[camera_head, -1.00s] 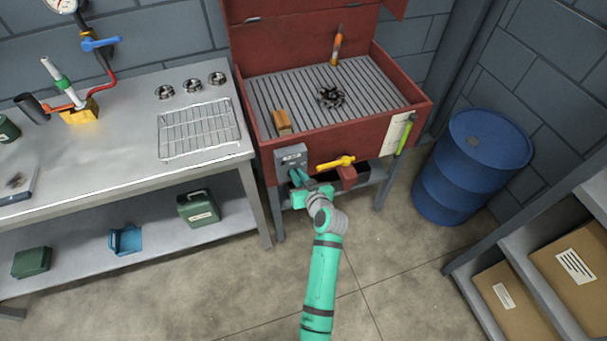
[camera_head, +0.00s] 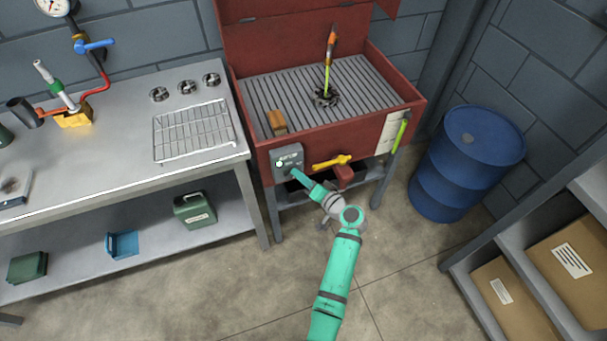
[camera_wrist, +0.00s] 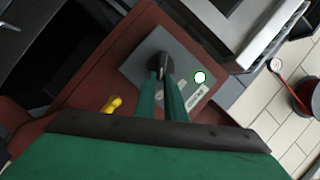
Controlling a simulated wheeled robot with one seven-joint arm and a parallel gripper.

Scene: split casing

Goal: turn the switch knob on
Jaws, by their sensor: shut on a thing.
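The grey switch box (camera_head: 288,155) is on the front left of the red washer basin. It also shows in the wrist view (camera_wrist: 138,76). The dark round switch knob (camera_wrist: 159,60) is between my fingertips and partly hidden by them. My gripper (camera_head: 294,173) reaches the box from the lower right; in the wrist view its two green fingers (camera_wrist: 161,77) are shut on the knob. A lamp (camera_wrist: 200,78) on the box glows pale with a green rim. It also glows in the head view (camera_head: 280,163).
A yellow valve handle (camera_head: 333,162) sits right of the box. A workbench (camera_head: 110,150) stands left, a blue drum (camera_head: 468,160) right.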

